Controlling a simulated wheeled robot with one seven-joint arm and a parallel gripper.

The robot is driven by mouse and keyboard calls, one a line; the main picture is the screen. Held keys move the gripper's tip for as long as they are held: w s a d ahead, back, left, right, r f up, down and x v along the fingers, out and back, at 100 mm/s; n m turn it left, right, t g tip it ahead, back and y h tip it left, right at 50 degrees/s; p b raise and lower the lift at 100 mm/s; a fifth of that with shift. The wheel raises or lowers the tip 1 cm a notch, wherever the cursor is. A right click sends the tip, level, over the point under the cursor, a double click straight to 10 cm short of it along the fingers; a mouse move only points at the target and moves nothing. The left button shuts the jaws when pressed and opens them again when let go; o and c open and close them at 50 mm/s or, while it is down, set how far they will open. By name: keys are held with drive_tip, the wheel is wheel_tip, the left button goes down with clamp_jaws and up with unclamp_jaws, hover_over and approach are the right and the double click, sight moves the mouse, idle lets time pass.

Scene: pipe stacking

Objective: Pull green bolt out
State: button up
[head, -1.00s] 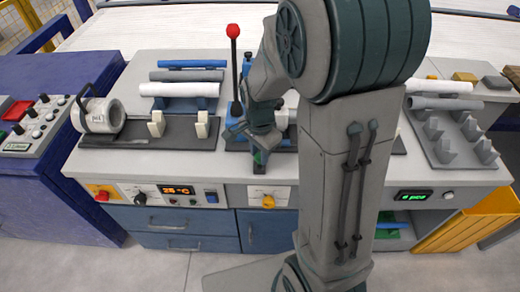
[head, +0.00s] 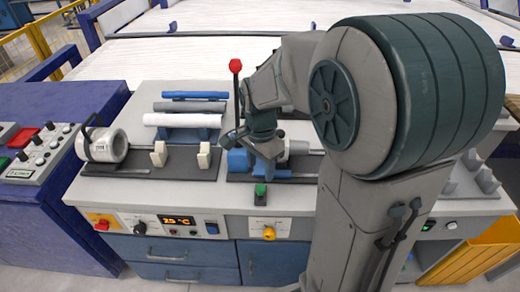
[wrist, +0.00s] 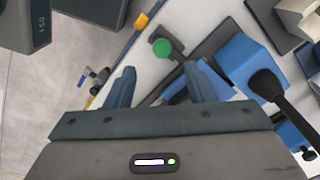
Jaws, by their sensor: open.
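The green bolt (head: 260,190) stands at the front edge of the workbench, in front of the blue clamp (head: 238,162). In the wrist view its round green head (wrist: 162,47) sits on a dark shaft beside a blue block (wrist: 240,60). My gripper is open and empty in the wrist view (wrist: 160,70). The green head shows between the lines of the two fingers, just past their tips, with no visible contact. In the head view my gripper (head: 264,150) is above and behind the bolt; its fingertips are hard to make out.
A lever with a red knob (head: 236,66) rises close to the left of my gripper. Cream brackets (head: 204,155), a white pipe roll (head: 108,145) and stacked pipes (head: 184,119) stand to the left. A yellow knob (head: 269,233) is on the front panel.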

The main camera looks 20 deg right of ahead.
wheel_tip(320, 180, up, 6)
drive_tip(key=shift+f, duration=0.15)
idle(0.5)
drive_tip(key=s+n+t, duration=0.2)
drive_tip(key=s+n, duration=1)
drive_tip(key=shift+d+t+p, duration=0.3)
drive_tip(key=shift+t+p, duration=0.1)
drive_tip(key=shift+c, duration=1.3)
drive_tip(key=shift+a, duration=0.1)
